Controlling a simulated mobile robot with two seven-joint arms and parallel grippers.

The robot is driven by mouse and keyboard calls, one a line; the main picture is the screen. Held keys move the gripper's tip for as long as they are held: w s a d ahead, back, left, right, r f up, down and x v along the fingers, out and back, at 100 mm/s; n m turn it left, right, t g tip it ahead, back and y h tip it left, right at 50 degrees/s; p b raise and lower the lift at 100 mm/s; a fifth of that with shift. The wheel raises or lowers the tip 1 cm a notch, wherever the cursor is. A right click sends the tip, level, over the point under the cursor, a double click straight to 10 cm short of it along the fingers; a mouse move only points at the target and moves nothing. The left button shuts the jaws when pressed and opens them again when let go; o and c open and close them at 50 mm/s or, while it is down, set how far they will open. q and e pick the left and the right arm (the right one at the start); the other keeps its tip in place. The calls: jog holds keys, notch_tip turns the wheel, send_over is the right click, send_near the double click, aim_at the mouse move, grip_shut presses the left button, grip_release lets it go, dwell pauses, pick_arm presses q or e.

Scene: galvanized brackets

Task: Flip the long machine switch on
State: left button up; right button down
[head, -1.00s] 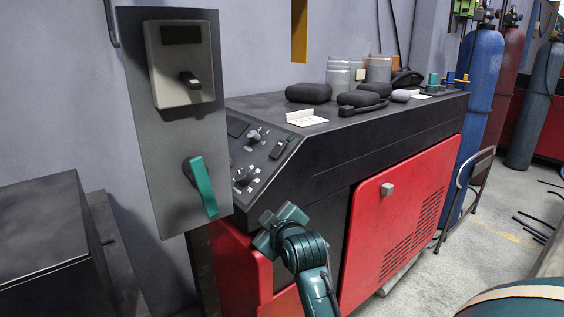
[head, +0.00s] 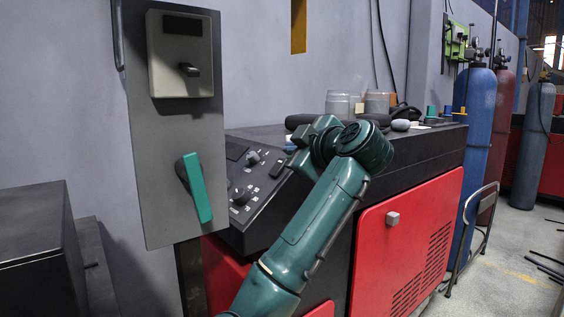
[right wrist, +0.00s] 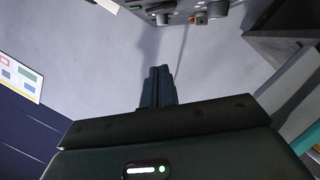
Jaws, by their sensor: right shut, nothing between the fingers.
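The long teal switch lever (head: 197,188) is mounted low on an upright grey panel (head: 150,130). It slants down, its lower end to the right. My right gripper (head: 291,146) is to the right of the lever, in front of the machine's control face, clearly apart from the lever in the picture. Its fingers are partly hidden by my own wrist in the head view. In the right wrist view the two dark fingers (right wrist: 157,85) are together with nothing between them. My left gripper is not in view.
A grey box (head: 182,55) with a small dark lever (head: 188,69) sits above the long switch. The black and red machine (head: 420,210), with knobs (head: 240,195), stands to the right. A dark cabinet (head: 35,235) stands at left; gas cylinders (head: 478,130) stand far right.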

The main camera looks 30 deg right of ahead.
send_over(289, 172)
jog(key=a, duration=0.5)
jog(key=f, duration=0.2)
jog(key=d+f, duration=0.1)
jog(key=d, duration=0.1)
jog(key=shift+w+d+f, duration=0.2)
jog(key=shift+d+f, duration=0.1)
jog(key=shift+f, duration=0.1)
jog(key=shift+d+f, duration=0.3)
jog(key=shift+d, duration=0.05)
jog(key=shift+s+d+r+m+p, duration=0.1)
jog(key=shift+d+m+p, duration=0.1)
jog(key=shift+d, duration=0.2)
jog(key=shift+s+d+r+m+p, duration=0.1)
jog(key=shift+d+p, duration=0.05)
jog(key=shift+d, duration=0.3)
jog(key=shift+w, duration=0.1)
jog(key=shift+a, duration=0.2)
